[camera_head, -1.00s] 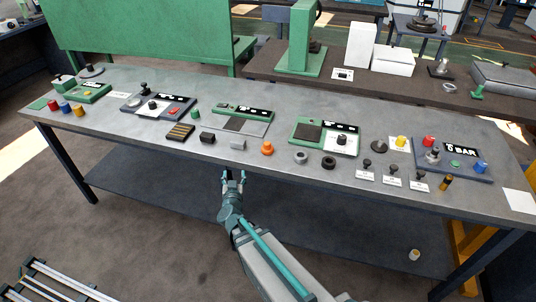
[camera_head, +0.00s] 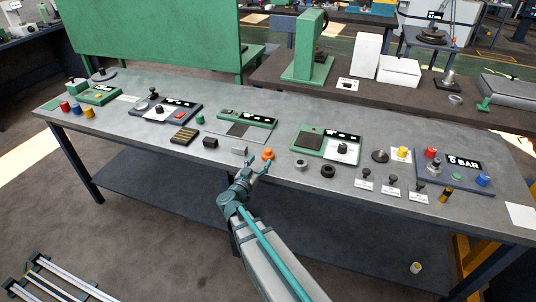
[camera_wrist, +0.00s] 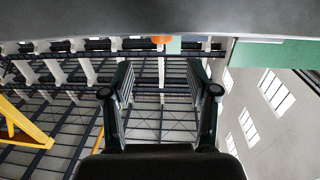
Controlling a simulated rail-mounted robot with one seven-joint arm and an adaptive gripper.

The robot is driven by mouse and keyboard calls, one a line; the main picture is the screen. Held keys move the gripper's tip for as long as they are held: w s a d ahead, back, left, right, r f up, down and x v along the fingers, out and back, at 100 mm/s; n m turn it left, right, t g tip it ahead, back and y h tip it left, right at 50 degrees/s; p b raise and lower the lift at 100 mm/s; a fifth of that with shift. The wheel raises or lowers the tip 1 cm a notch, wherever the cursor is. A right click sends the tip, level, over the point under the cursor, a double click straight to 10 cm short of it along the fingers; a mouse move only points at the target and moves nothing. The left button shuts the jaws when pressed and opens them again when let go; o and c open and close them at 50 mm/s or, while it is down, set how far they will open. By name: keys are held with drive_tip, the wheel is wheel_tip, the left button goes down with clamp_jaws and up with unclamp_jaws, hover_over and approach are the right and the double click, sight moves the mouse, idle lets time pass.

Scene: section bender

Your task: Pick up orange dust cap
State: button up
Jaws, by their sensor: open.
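The orange dust cap (camera_head: 268,153) stands near the front edge of the grey workbench (camera_head: 110,128) in the head view. In the wrist view its orange side (camera_wrist: 162,39) shows small at the top, just at the edge of a dark grey surface. My gripper (camera_head: 258,169) is at the bench's front edge, just in front of the cap in the head view, and looks very close to it. In the wrist view the two fingers (camera_wrist: 160,80) are spread wide with nothing between them. Whether a finger touches the cap cannot be told.
Left of the cap lie a grey block (camera_head: 239,150) and a dark block (camera_head: 210,142). Right of it are a grey ring (camera_head: 301,164) and a black ring (camera_head: 328,170). Green panels, such as one with a knob (camera_head: 325,143), stand behind.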

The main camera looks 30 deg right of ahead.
sight(267, 152)
drive_tip(key=shift+f+p+x, duration=0.2)
drive_tip(key=shift+p+x, duration=0.9)
drive_tip(key=shift+x, duration=2.4)
drive_tip(key=shift+a, duration=0.15)
drive_tip(key=shift+c, duration=0.2)
clamp_jaws()
